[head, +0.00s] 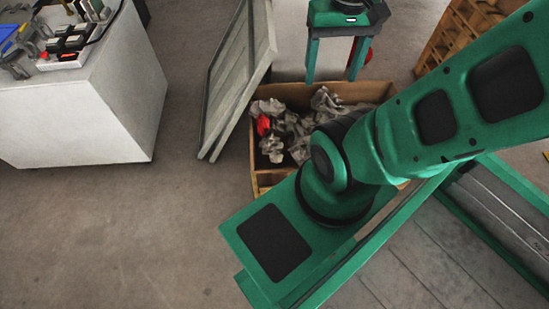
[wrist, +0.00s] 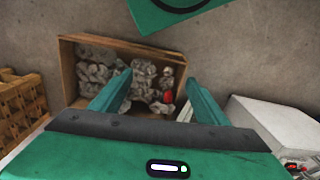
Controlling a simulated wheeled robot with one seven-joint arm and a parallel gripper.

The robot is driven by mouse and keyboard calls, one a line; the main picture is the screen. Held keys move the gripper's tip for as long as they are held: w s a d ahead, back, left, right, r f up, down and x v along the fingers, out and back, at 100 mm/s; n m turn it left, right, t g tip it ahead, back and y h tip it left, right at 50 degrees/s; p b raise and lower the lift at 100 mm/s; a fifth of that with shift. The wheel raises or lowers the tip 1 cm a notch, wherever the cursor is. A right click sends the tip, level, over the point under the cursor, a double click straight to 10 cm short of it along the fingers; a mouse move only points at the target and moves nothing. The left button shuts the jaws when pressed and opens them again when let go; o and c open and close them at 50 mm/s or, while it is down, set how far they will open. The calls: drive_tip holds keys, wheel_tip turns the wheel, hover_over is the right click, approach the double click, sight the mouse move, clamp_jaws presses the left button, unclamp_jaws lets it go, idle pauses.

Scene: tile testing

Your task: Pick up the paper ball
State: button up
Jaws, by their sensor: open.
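Several crumpled grey paper balls lie in an open wooden crate. In the head view one paper ball (head: 325,101) lies near the crate's far side, and the crate's rim (head: 364,88) shows to its right. The wrist view looks down into the crate (wrist: 68,70), with a paper ball (wrist: 143,67) between the finger lines. My gripper (head: 332,80) is open, its two green fingers pointing down over the far side of the crate. In the wrist view the gripper (wrist: 159,77) is empty. My arm hides the crate's right part in the head view.
A red item (head: 262,125) lies among the paper at the crate's left. A grey slatted panel (head: 236,80) leans beside the crate. A white cabinet (head: 85,115) stands at left with tools on top. A wooden rack (head: 462,35) stands at the back right. Floor between cabinet and panel is clear.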

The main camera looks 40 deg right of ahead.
drive_tip(key=w+d+f+n, duration=0.2)
drive_tip(key=w, duration=0.1)
drive_tip(key=n, duration=3.1)
hover_over(276, 154)
drive_tip(key=f, duration=5)
drive_tip(key=shift+w+a+f, duration=0.2)
drive_tip(key=shift+w+f, duration=0.1)
drive_tip(key=shift+s+d+f, duration=0.1)
drive_tip(key=shift+s+f, duration=0.05)
drive_tip(key=shift+f, duration=2.5)
drive_tip(key=shift+s+d+f, duration=0.1)
drive_tip(key=shift+s+f, duration=0.05)
drive_tip(key=shift+f, duration=2.5)
drive_tip(key=c, duration=1.1)
